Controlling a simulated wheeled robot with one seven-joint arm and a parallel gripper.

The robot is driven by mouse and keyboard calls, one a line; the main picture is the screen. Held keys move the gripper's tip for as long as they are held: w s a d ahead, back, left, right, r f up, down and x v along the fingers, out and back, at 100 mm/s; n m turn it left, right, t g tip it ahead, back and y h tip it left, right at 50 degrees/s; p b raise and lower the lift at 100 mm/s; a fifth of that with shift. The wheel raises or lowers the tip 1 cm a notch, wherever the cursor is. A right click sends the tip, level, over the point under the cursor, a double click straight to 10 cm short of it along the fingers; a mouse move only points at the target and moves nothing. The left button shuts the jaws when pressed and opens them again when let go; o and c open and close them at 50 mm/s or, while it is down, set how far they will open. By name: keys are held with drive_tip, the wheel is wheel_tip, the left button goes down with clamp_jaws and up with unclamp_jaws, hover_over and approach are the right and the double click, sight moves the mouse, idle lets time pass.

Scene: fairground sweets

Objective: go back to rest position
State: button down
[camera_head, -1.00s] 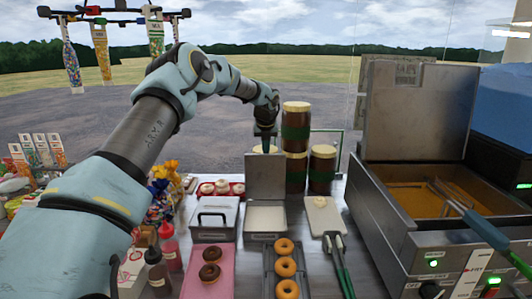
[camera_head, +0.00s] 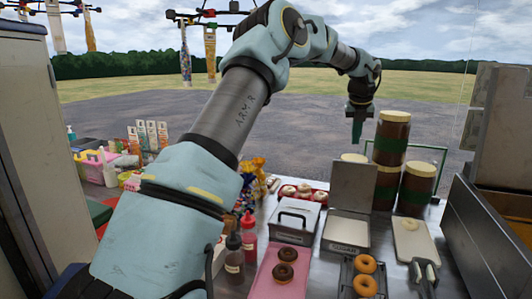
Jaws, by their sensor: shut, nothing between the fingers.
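My gripper (camera_head: 357,131) hangs at the end of my raised arm, pointing down. Its green fingers are shut with nothing held. It is above the back of the counter, left of the stacked brown jars with green bands (camera_head: 391,138) and above and behind the open sugar box (camera_head: 345,231). The gripper looks clear of both.
On the counter are a pink tray (camera_head: 262,284) with two chocolate doughnuts, a rack of plain doughnuts (camera_head: 365,265), a lidded metal box (camera_head: 291,222), sauce bottles (camera_head: 249,237) and a white board (camera_head: 412,240). A fryer (camera_head: 485,235) stands at right. Open air surrounds the gripper.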

drive_tip(key=s+a+f+n+y, duration=0.1)
drive_tip(key=s+a+f+n, duration=0.15)
drive_tip(key=a+n, duration=0.45)
drive_tip(key=s+a+f+n+g, duration=0.1)
drive_tip(key=s+a+f+n, duration=0.1)
drive_tip(key=s+a+n, duration=0.5)
drive_tip(key=w+a+f+n+y, duration=0.15)
drive_tip(key=a+n, duration=0.35)
drive_tip(key=a, duration=0.5)
drive_tip(key=s+a+f+n, duration=0.3)
drive_tip(key=s+a+n, duration=0.6)
drive_tip(key=s+a+f+n+g+b, duration=0.1)
drive_tip(key=s+a+f+n, duration=0.2)
drive_tip(key=s+a+n, duration=0.6)
drive_tip(key=shift+s+a+n+h, duration=0.2)
drive_tip(key=shift+s+n+h, duration=0.25)
drive_tip(key=shift+s+n, duration=0.2)
